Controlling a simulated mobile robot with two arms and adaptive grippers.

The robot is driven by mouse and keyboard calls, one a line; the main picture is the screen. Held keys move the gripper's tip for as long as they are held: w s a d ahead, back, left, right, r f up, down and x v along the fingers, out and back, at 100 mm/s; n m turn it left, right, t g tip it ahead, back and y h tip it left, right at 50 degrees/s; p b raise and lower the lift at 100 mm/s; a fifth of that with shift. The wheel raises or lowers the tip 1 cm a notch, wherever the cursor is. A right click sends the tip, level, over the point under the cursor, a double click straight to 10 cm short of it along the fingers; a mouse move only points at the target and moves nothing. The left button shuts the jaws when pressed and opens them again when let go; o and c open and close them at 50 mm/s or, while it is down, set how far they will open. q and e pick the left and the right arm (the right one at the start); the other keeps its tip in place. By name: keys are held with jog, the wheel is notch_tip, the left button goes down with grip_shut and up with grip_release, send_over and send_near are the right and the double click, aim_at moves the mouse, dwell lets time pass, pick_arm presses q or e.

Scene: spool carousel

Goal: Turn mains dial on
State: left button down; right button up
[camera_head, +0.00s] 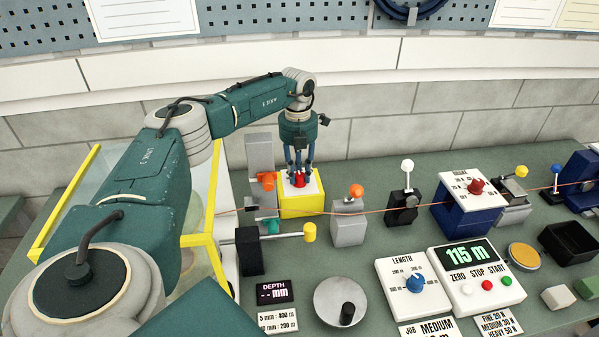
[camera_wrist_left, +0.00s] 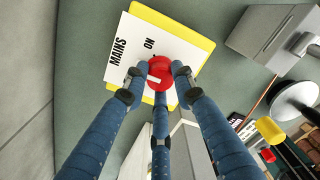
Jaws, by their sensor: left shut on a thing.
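The mains dial is a red round knob (camera_head: 299,180) on a white plate on top of a yellow box (camera_head: 302,206), at the back of the bench. In the left wrist view the red knob (camera_wrist_left: 160,72) has a white mark on it, and the white plate (camera_wrist_left: 126,62) reads MAINS and ON. My left gripper (camera_head: 299,172) points down over the box, its three blue fingers shut around the knob. The fingers also show in the left wrist view (camera_wrist_left: 160,82) and hide part of the plate. My right gripper is not in view.
A grey block with an orange knob (camera_head: 348,227) stands right of the box. A grey post with orange and teal parts (camera_head: 260,160) stands close on its left. A yellow-tipped lever (camera_head: 309,232) lies in front. A thin orange line crosses the bench.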

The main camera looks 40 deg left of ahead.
aim_at(299, 174)
pick_arm(q)
jog(key=m, duration=0.8)
jog(key=shift+w+b, duration=0.1)
jog(key=shift+b, duration=0.2)
jog(key=shift+r+m, duration=0.1)
jog(key=shift+m, duration=0.5)
jog(key=c, duration=1.4)
grip_release()
notch_tip(299, 174, up, 12)
jog(key=shift+a, duration=0.15)
